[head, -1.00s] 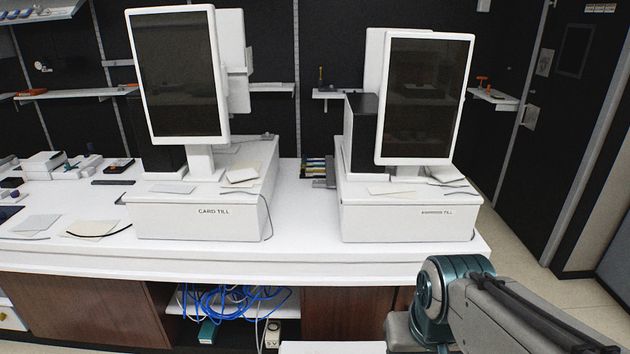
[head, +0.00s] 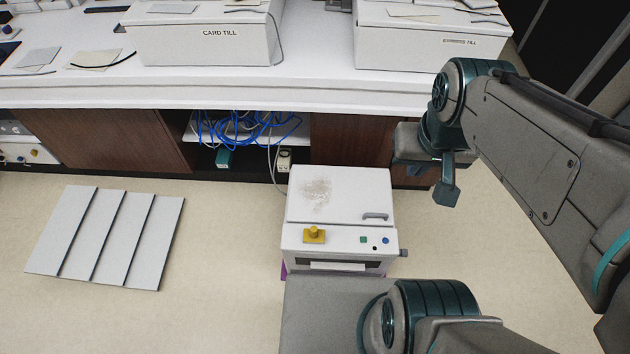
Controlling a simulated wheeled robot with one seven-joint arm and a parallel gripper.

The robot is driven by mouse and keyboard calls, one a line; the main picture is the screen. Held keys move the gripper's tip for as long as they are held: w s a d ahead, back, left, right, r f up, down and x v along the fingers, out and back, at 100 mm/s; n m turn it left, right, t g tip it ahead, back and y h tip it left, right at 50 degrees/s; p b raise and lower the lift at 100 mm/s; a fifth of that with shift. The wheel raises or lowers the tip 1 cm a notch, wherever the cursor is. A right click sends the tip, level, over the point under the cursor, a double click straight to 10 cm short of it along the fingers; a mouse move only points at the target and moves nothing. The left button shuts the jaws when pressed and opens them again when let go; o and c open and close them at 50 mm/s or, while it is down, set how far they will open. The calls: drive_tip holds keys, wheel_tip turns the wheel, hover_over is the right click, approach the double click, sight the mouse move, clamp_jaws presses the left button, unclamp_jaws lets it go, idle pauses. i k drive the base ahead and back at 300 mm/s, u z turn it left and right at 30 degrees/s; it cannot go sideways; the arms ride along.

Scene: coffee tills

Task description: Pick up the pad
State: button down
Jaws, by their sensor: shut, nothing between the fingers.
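Several flat pads or sheets lie up on the counter in the head view, and I cannot tell which one is the pad. A grey one (head: 172,8) lies on the card till (head: 200,45). Another grey one (head: 38,57) and a cream one (head: 95,60) lie on the counter at the left, with dark cords near them. A cream sheet (head: 413,11) lies on the right-hand till (head: 430,45). My gripper (head: 447,192) hangs in front of the cabinet below the right-hand till, well apart from these pads. It is shut and empty.
A white machine (head: 340,196) with a yellow knob and a speckled lid stands on the floor before the cabinet. A slatted grey panel (head: 108,238) lies on the floor at left. Blue cables (head: 240,128) fill an open cabinet bay. Floor between panel and machine is clear.

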sight(314, 235)
drive_tip(key=u, duration=0.4)
drive_tip(key=k, duration=1.65)
drive_tip(key=z, duration=0.35)
drive_tip(key=i, duration=0.45)
drive_tip(key=z, duration=0.05)
